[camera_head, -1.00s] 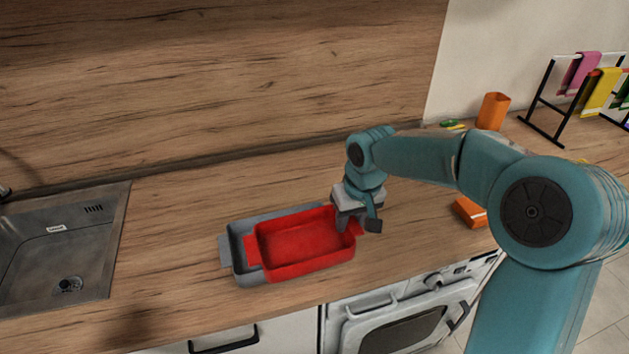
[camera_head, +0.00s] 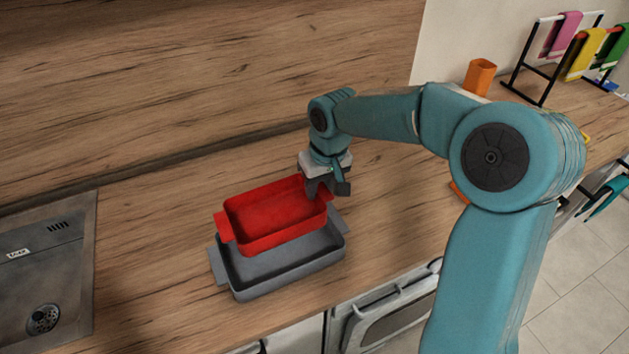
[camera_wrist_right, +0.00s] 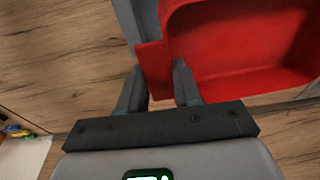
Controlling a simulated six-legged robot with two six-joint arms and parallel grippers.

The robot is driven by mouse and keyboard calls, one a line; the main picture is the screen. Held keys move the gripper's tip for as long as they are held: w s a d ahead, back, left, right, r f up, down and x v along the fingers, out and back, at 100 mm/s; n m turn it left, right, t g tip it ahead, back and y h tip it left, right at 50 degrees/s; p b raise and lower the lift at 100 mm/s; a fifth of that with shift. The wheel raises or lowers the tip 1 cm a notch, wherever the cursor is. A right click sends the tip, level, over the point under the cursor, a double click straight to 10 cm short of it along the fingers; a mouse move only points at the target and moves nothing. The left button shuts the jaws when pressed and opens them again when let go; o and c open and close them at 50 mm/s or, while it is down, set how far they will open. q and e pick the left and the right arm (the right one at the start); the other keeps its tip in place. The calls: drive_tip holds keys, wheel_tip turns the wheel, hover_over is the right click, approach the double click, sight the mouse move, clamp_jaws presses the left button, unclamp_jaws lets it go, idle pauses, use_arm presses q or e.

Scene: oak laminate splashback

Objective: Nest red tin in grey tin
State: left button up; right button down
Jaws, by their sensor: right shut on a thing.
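The red tin (camera_head: 272,216) is a rectangular dish with end handles, held over the back part of the larger grey tin (camera_head: 292,281). The grey tin sits on the worktop, its front and both end handles showing, its back hidden by the red tin. My right gripper (camera_head: 328,194) is shut on the red tin's right end handle. In the right wrist view that red handle lies between the fingers (camera_wrist_right: 158,92), with the red tin (camera_wrist_right: 240,88) to the right and a strip of the grey tin (camera_wrist_right: 146,20) beside it. My left gripper is not in view.
A sink (camera_head: 75,265) lies to the left. The wooden splashback (camera_head: 200,75) rises behind the tins. An orange cup (camera_head: 480,77) and a towel rack (camera_head: 520,68) stand at the back right. An oven (camera_head: 395,312) is below the front edge.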

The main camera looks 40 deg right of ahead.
drive_tip(key=shift+s+a, duration=0.2)
drive_tip(key=shift+s, duration=0.1)
drive_tip(key=shift+a+f+b, duration=0.1)
drive_tip(key=shift+f+b, duration=0.05)
drive_tip(key=shift+b, duration=0.15)
wheel_tip(320, 180, down, 9)
drive_tip(key=b, duration=0.7)
drive_tip(key=shift+f, duration=0.1)
drive_tip(key=shift+f+b, duration=0.4)
drive_tip(key=shift+b, duration=0.05)
drive_tip(key=shift+w+d+f+b, duration=0.2)
drive_tip(key=shift+f+b, duration=0.25)
drive_tip(key=shift+f, duration=0.2)
drive_tip(key=shift+s+a+r, duration=0.1)
drive_tip(key=shift+s+r, duration=0.05)
drive_tip(key=shift+s, duration=0.05)
drive_tip(key=c, duration=0.7)
unclamp_jaws()
